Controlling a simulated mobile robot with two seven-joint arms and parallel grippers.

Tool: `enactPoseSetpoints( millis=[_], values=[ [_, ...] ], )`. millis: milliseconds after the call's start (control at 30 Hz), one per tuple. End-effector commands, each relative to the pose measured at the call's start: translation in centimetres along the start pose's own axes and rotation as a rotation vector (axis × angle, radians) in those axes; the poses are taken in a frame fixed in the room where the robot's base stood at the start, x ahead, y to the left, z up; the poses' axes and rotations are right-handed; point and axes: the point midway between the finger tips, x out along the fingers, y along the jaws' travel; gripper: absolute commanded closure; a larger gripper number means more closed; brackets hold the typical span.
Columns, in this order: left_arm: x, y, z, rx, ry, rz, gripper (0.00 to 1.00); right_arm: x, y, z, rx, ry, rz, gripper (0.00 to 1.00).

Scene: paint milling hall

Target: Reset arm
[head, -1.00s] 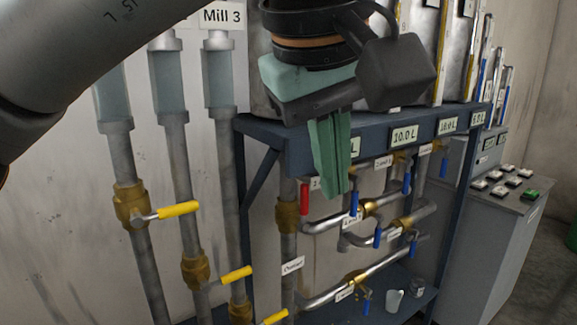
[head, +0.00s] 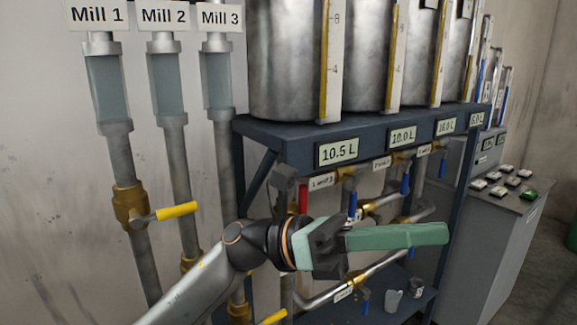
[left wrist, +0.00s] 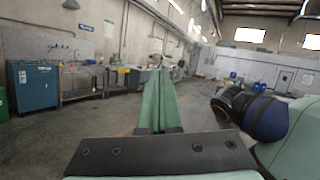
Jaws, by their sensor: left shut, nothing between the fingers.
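My left gripper (head: 440,234) has green fingers and is shut with nothing between them. It points to the right in the head view, in front of the valves and pipes under the tank shelf, and hides part of them. In the left wrist view the closed green fingers (left wrist: 157,88) point out over the open hall floor. A dark, rounded part with a green piece shows at the right of that view; I cannot tell whether it is my other arm. My right gripper cannot be made out.
Several steel tanks (head: 290,60) stand on a blue shelf (head: 285,135) with litre labels. Mill pipes with yellow-handled valves (head: 177,211) run down the left wall. A grey button console (head: 490,230) is at right. Cups (head: 393,300) sit on the lower shelf. The wrist view shows open floor (left wrist: 50,140).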

Motion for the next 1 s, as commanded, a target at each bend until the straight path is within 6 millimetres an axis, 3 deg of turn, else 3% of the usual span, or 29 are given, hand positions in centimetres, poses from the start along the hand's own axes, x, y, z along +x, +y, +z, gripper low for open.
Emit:
enactPoseSetpoints(
  millis=[167, 267, 367, 467, 600, 733, 867, 1000],
  values=[
    [-5.8, 3.8, 0.0, -0.365, -0.397, 0.103, 1.00, -0.1, 0.0, -0.1, 0.000, 0.000, 0.000, 0.44],
    [-10.0, 6.1, -1.1, -0.568, -0.615, 0.161, 1.00, -0.1, 0.0, -0.1, 0.000, 0.000, 0.000, 0.44],
    [-14.7, 8.2, -3.6, -0.769, -0.833, 0.219, 1.00, -0.1, 0.0, -0.1, 0.000, 0.000, 0.000, 0.44],
    [-19.7, 9.8, -7.2, -0.966, -1.053, 0.277, 1.00, -0.2, 0.0, -0.1, 0.000, -0.001, 0.000, 0.44],
    [-26.5, 10.7, -14.4, -1.231, -1.368, 0.360, 1.00, -0.2, 0.0, -0.2, 0.000, -0.001, 0.001, 0.44],
    [-32.1, 9.6, -22.6, -1.455, -1.664, 0.435, 1.00, -0.2, 0.0, -0.2, 0.000, -0.001, 0.001, 0.44],
    [-36.3, 6.6, -31.2, -1.644, -1.956, 0.510, 1.00, -0.3, 0.0, -0.2, 0.000, -0.001, 0.001, 0.44],
    [-39.1, 1.7, -39.7, -1.797, -2.255, 0.585, 1.00, -0.3, 0.0, -0.3, 0.000, -0.001, 0.001, 0.44]
  ],
)
